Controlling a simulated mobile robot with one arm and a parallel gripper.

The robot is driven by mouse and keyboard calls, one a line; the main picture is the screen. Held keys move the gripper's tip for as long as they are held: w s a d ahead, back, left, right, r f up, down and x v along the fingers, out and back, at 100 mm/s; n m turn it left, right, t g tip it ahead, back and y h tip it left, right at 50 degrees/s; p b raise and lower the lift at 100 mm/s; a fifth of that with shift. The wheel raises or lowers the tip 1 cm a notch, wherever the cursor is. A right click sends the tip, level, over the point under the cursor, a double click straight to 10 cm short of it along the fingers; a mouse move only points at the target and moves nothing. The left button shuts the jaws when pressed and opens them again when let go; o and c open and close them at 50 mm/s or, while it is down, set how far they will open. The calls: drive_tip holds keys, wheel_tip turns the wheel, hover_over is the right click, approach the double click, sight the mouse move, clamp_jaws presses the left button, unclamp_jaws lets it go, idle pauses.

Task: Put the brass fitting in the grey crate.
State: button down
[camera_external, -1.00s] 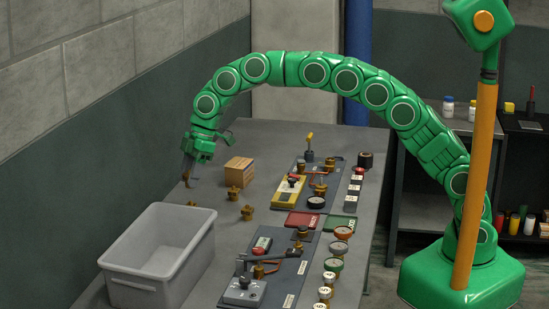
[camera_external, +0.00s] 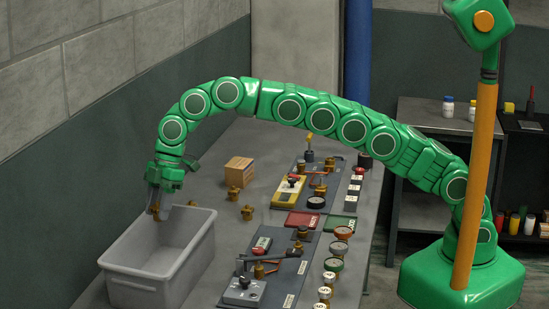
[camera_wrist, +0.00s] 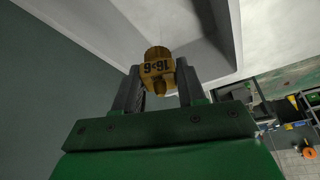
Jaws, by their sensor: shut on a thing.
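My gripper (camera_external: 158,207) is shut on a brass fitting (camera_external: 155,211) and holds it at the far left end of the grey crate (camera_external: 135,288), around rim height. In the wrist view the brass fitting (camera_wrist: 158,69) sits between the two dark fingers (camera_wrist: 159,88), with dark characters on its face. The pale crate wall and interior (camera_wrist: 100,25) show behind it there. The crate is open and looks empty in the part I can see. Whether the fitting touches the crate I cannot tell.
Two other brass fittings (camera_external: 234,194) (camera_external: 247,212) stand on the grey table beyond the crate, near a cardboard box (camera_external: 239,170). Panels with valves and gauges (camera_external: 265,265) lie right of the crate. A wall (camera_external: 60,185) runs close along the left.

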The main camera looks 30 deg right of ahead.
drive_tip(key=shift+s+a, duration=0.4)
drive_tip(key=shift+s, duration=0.05)
drive_tip(key=shift+w+f, duration=0.1)
drive_tip(key=shift+f, duration=8.65)
drive_tip(key=shift+d+f, duration=0.1)
drive_tip(key=shift+f, duration=0.05)
drive_tip(key=c, duration=0.6)
unclamp_jaws()
drive_tip(key=shift+c, duration=0.2)
drive_tip(key=v, duration=1.2)
drive_tip(key=shift+w+d, duration=0.1)
